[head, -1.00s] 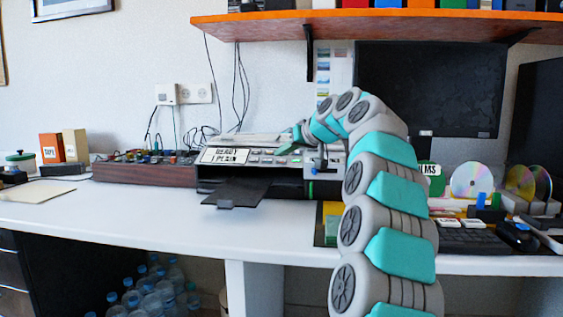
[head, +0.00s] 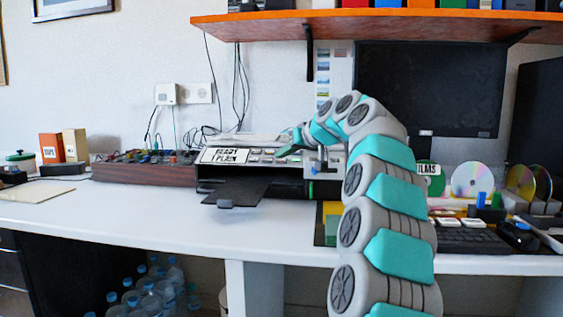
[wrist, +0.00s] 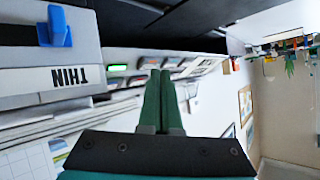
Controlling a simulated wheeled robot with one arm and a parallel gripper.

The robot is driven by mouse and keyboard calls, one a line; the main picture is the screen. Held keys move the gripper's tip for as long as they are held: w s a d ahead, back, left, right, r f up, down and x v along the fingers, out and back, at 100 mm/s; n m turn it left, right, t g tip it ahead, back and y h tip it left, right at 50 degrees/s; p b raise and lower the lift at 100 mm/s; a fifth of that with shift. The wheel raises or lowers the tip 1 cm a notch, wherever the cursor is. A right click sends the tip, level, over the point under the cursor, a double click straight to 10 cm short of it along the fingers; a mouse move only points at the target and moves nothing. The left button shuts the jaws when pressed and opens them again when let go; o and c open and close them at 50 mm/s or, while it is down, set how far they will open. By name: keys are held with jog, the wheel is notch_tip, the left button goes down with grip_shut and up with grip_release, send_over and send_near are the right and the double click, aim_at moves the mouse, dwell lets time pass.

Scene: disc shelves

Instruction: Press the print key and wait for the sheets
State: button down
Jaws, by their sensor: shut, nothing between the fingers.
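The printer (head: 250,172) stands on the white desk, with a label reading "READY 1 PLAIN" (head: 224,156) on its top left. A row of keys (head: 270,154) runs along its top panel to the right of the label. My gripper (head: 284,152) is at this key row, fingers together and empty. In the wrist view the green fingertips (wrist: 161,75) point at the row of keys (wrist: 150,62), one of which glows green. I cannot tell whether they touch a key. The black output tray (head: 240,190) sticks out at the front, with no sheet visible on it.
A slider part labelled "THIN" with a blue knob (wrist: 56,25) is beside the gripper. A mixer panel (head: 145,170) stands left of the printer. Discs (head: 468,180), a keyboard (head: 465,236) and a monitor (head: 430,90) are at the right.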

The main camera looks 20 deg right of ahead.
jog(key=shift+w+d+f, duration=0.1)
jog(key=shift+w+f, duration=0.1)
jog(key=shift+f, duration=0.2)
dwell(0.5)
dwell(0.3)
jog(key=shift+s+a+r, duration=0.25)
jog(key=shift+s+r, duration=0.1)
jog(key=shift+r, duration=0.4)
jog(key=shift+r, duration=0.1)
